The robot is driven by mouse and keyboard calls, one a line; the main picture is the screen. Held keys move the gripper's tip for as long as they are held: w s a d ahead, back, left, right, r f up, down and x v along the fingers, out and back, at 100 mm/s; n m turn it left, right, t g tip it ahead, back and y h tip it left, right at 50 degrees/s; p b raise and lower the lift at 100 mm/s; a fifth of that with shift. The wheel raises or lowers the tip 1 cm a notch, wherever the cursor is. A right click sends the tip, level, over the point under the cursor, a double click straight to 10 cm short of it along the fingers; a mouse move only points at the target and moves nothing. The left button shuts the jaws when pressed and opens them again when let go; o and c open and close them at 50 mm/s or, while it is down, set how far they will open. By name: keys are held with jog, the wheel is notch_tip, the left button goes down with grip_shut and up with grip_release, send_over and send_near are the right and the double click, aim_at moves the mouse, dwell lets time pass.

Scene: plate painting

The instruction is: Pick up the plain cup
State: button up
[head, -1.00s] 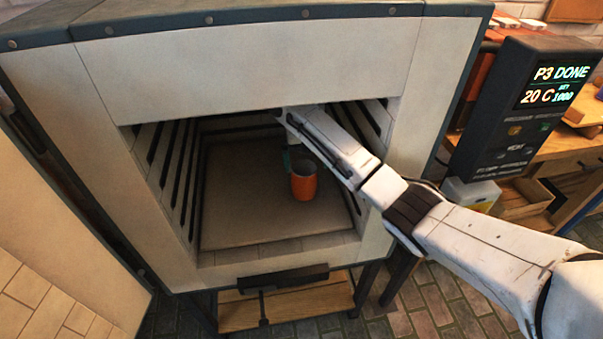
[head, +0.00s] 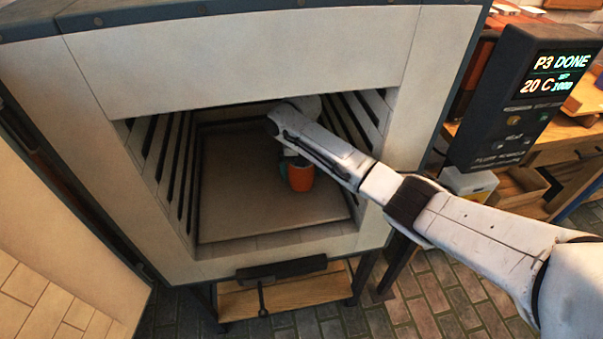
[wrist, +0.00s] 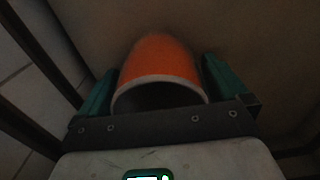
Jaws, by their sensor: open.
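An orange cup (head: 300,178) stands on the kiln shelf (head: 235,215) inside the kiln, partly hidden behind my arm in the head view. In the wrist view the cup (wrist: 160,68) shows its pale rim and dark inside, with no pattern that I can make out. My gripper (wrist: 157,78) is open, with one green finger on each side of the cup. Small gaps seem to show between the fingers and the cup; I cannot tell if either touches. In the head view my gripper (head: 285,168) is mostly hidden by the arm and cup.
The kiln walls (head: 165,165) with dark grooves stand close on both sides, and the thick front edge (head: 250,85) hangs above my arm. The shelf in front and to the left of the cup is bare. A control box (head: 525,100) reads "P3 DONE" and 20 C.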

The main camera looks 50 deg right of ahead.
jog(key=shift+c, duration=0.3)
jog(key=c, duration=1)
jog(key=shift+c, duration=0.2)
jog(key=shift+r, duration=0.15)
